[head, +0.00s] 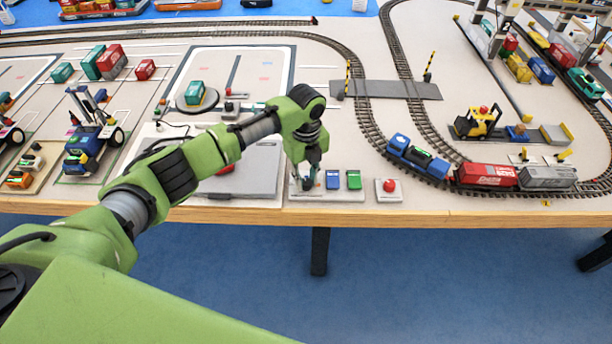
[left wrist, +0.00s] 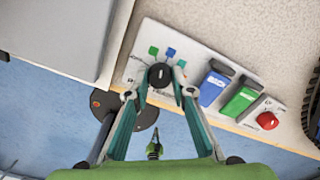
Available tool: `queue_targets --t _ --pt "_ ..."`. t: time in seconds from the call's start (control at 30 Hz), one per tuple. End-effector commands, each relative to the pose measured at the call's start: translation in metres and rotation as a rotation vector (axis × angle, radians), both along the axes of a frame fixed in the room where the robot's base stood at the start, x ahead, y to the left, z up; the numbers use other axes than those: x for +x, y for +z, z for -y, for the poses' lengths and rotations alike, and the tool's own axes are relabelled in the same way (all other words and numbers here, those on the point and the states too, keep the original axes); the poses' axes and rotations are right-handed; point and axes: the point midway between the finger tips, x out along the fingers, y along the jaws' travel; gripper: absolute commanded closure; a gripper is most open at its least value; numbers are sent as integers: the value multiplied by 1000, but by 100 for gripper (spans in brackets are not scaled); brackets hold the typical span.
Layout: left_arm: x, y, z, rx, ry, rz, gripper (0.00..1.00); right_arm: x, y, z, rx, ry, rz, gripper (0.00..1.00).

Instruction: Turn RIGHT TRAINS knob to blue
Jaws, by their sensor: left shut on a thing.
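The black knob (left wrist: 160,75) sits on a pale control panel (left wrist: 146,37) at the table's front edge. Small coloured squares, one green and others bluish, lie in an arc beyond the knob. The knob's pointer is too small to read surely. My left gripper (left wrist: 161,82) reaches the knob with one fingertip on each side and is shut on it. In the head view my left gripper (head: 309,179) points down at the left end of the panel and mostly hides the knob. My right gripper is not in view.
Right of the knob stand a blue switch (head: 333,180), a green switch (head: 354,180) and a red button (head: 389,186). A grey plate (head: 255,172) lies to the left. A train (head: 487,174) stands on the track at right.

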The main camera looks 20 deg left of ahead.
Motion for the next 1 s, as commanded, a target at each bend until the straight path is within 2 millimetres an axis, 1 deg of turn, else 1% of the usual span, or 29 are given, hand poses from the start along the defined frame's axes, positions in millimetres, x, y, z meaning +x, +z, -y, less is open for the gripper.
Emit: queue_targets --t 0.2,0.4,0.6,1.0 --pt "-1 -1 1 -2 -164 -2 99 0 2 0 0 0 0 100" --pt "-1 -1 1 -1 -265 -3 99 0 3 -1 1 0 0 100" --pt "-1 -1 1 -1 -320 -3 99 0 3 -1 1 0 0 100" --pt "-1 -1 1 -2 -338 -4 99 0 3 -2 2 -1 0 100"
